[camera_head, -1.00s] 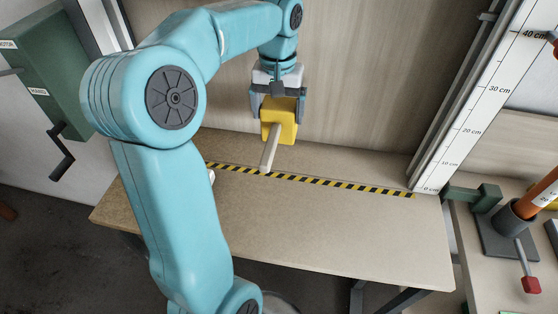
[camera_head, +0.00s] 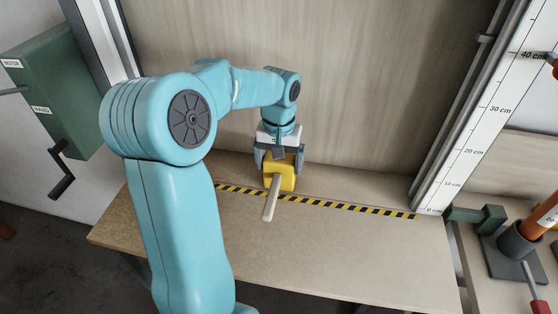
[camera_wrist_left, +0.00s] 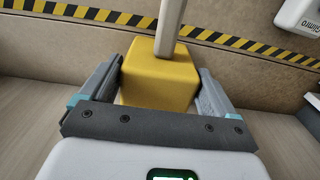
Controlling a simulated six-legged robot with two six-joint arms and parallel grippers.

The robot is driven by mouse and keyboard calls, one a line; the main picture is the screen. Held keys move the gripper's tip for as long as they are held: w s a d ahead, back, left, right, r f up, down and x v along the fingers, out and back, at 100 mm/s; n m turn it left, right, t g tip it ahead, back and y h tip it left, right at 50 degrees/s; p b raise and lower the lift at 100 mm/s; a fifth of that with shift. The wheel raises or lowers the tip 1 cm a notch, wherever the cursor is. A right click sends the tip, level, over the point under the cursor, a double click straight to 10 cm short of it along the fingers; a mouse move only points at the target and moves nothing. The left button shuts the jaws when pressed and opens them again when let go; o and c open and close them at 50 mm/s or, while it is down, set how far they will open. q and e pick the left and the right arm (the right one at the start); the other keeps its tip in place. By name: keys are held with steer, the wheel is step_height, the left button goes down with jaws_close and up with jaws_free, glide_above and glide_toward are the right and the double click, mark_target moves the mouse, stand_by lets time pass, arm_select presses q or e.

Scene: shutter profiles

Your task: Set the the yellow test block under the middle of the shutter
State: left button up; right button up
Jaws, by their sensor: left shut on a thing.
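The yellow test block (camera_head: 281,178) has a pale stick-like handle (camera_head: 271,198) that points toward the front of the table. My left gripper (camera_head: 279,160) is shut on the block from above, with one finger on each side. The left wrist view also shows the yellow block (camera_wrist_left: 158,82) between the two fingers (camera_wrist_left: 160,95). The block is low, near the black and yellow striped line (camera_head: 330,203); I cannot tell if it touches the table. The shutter (camera_head: 380,80), a pale wood-grain panel, stands behind the block. My right gripper is not in view.
The table top (camera_head: 340,250) is clear in front of the stripe. A white height scale (camera_head: 480,120) stands at the right. A green box with a crank (camera_head: 60,90) is at the left. A grey holder with an orange-handled tool (camera_head: 517,240) is at the far right.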

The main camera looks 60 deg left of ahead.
arm_select(q)
steer(key=o, duration=0.8)
steer(key=shift+r+p, duration=0.25)
steer(key=shift+p, duration=0.1)
step_height(320, 180, up, 12)
steer(key=shift+f+p, duration=0.1)
steer(key=shift+p, duration=0.35)
